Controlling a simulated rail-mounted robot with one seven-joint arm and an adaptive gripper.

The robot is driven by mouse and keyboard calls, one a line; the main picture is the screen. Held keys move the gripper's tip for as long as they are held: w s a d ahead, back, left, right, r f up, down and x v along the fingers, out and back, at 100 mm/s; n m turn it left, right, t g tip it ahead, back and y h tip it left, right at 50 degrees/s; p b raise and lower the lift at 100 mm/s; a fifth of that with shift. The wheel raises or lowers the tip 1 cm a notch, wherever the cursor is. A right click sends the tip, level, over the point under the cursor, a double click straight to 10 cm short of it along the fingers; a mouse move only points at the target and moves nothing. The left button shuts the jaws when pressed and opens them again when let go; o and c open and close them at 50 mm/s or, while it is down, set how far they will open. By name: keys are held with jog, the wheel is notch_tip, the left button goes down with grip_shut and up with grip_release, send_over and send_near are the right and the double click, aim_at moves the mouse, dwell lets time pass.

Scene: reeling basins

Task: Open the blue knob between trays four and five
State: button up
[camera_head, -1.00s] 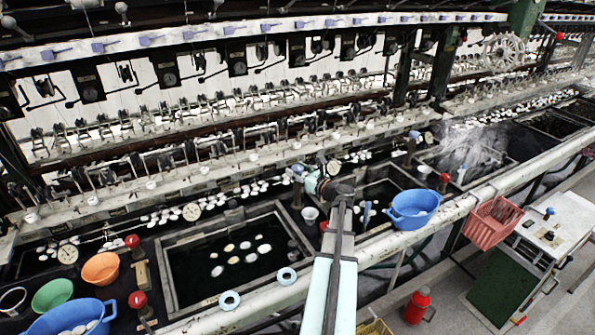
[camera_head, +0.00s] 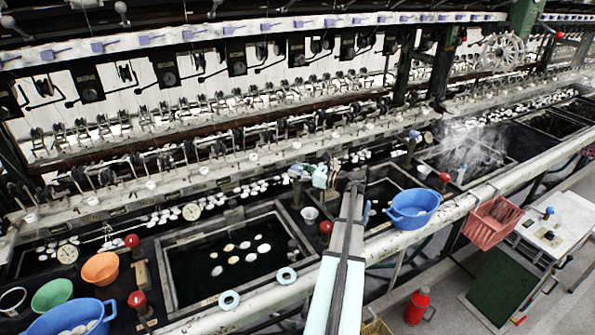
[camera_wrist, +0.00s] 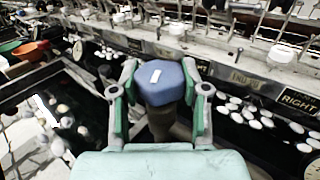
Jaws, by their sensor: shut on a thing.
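The blue knob (camera_wrist: 165,88) has a faceted top with a white mark and sits on a dark brown stem. My gripper (camera_wrist: 159,84) has its green and grey fingers on either side of the knob, shut on it. In the head view my gripper (camera_head: 318,176) is at the back between two dark basins, and a bit of blue knob (camera_head: 296,170) shows just left of it. My arm covers part of the area right of the gripper. Whether the knob's valve is open cannot be told.
A dark basin (camera_head: 167,275) with pale cocoons lies left of my arm. A blue bowl (camera_head: 413,207) and a red basket (camera_head: 494,221) are to the right. Red knobs (camera_head: 326,228) stand close by my arm. A long pale rail (camera_head: 258,298) runs along the front.

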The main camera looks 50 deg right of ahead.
jog(key=shift+w+d+n+g+y, duration=0.1)
jog(key=shift+n+g+y, duration=0.8)
jog(key=shift+n+y, duration=1.05)
jog(key=shift+m+y+p, duration=0.25)
jog(key=shift+y+p, duration=0.05)
jog(key=shift+y, duration=0.25)
jog(key=o, duration=1.2)
jog(key=shift+c, duration=0.2)
jog(key=v, duration=1.2)
